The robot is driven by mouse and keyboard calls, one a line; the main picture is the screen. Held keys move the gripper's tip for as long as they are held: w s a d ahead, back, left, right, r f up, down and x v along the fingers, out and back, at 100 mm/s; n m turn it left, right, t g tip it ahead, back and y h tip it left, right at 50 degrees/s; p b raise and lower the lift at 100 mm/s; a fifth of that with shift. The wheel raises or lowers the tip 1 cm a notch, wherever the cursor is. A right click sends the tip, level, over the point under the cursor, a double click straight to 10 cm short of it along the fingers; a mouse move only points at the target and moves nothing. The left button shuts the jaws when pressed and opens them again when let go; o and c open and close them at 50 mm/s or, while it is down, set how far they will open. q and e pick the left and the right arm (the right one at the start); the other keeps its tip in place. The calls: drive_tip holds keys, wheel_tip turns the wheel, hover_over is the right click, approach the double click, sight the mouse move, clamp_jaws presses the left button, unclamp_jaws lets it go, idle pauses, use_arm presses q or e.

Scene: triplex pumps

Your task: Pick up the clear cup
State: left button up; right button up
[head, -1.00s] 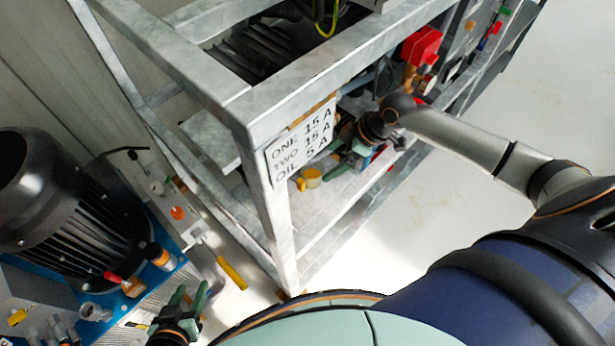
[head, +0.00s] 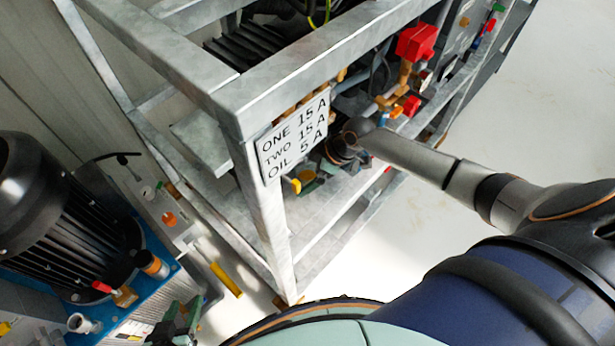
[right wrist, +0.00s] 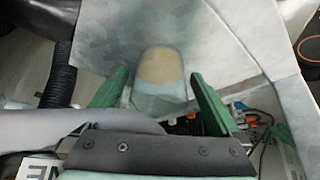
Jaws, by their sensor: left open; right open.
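The clear cup (right wrist: 160,95), with a yellowish upper part, is in the right wrist view, between the two green fingers of my right gripper (right wrist: 158,90). The fingers are open, one on each side of it, with gaps visible. In the head view a small yellow thing (head: 296,186) by the lower shelf, probably the cup, is mostly hidden by the sign and the frame. My right gripper is also partly hidden there, behind the sign, inside the frame. My left gripper (head: 183,322) is open and empty at the bottom left of the head view.
A grey metal frame (head: 262,200) with a white sign (head: 293,138) stands in the middle; its post and beams are close to my right arm. A red valve (head: 417,42) sits further back. A dark motor (head: 60,215) on a blue base is at left. Clear floor lies right.

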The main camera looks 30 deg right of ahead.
drive_tip(key=c, duration=1.5)
